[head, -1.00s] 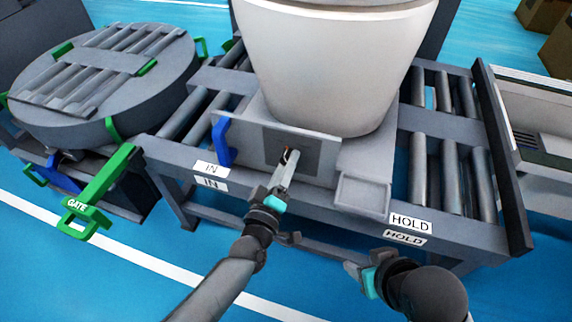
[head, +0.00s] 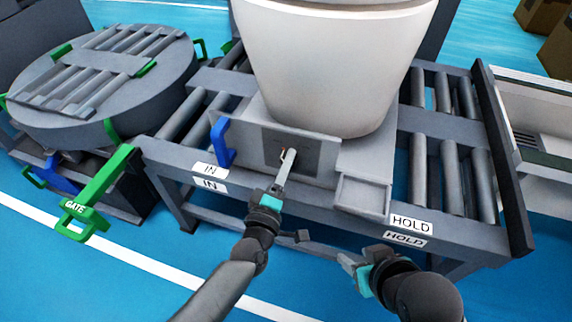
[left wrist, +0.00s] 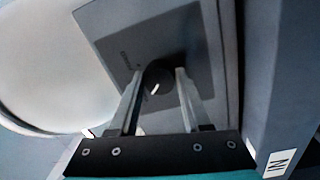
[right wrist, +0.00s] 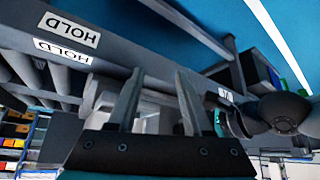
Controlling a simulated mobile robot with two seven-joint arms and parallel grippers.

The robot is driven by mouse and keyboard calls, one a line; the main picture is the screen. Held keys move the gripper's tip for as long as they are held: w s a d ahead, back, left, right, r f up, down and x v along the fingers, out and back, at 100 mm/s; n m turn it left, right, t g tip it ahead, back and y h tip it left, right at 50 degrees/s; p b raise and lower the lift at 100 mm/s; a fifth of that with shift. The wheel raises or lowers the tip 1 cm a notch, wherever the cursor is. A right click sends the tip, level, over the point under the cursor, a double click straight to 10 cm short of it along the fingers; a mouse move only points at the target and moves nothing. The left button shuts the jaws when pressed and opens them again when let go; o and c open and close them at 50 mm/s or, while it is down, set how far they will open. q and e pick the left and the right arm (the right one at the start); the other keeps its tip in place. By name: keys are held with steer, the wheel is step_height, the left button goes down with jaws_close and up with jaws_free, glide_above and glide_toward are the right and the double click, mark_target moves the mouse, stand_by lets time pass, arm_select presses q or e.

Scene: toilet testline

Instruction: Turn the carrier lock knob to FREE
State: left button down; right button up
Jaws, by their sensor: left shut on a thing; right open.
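The carrier lock knob (left wrist: 157,79) is a dark round knob with a white pointer mark. It sits on a dark grey plate (left wrist: 178,38) on the front of the carrier. Small lettering on the plate is too blurred to read. My left gripper (head: 288,158) is shut on the knob, with one finger on each side of it in the left wrist view. In the head view the fingers mostly hide the knob. My right gripper (head: 345,264) is open and empty, low in front of the conveyor near the HOLD label (head: 411,224).
The carrier bears a large white toilet bowl (head: 335,70). A blue handle (head: 222,143) stands left of the plate, and a small grey tray (head: 362,195) is at its right. A green GATE handle (head: 100,190) sticks out at the left. Floor in front is clear.

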arm_select(q)
steer(key=shift+c, duration=1.8)
jaws_free()
steer(key=p+v, duration=0.4)
steer(key=v, duration=1.1)
steer(key=shift+s, duration=0.2)
arm_select(e)
step_height(320, 180, down, 6)
steer(key=s+d+g+h, duration=0.1)
steer(key=s+d+g, duration=0.1)
steer(key=shift+s+g, duration=0.2)
steer(key=shift+g, duration=0.2)
steer(key=shift+d+r, duration=0.1)
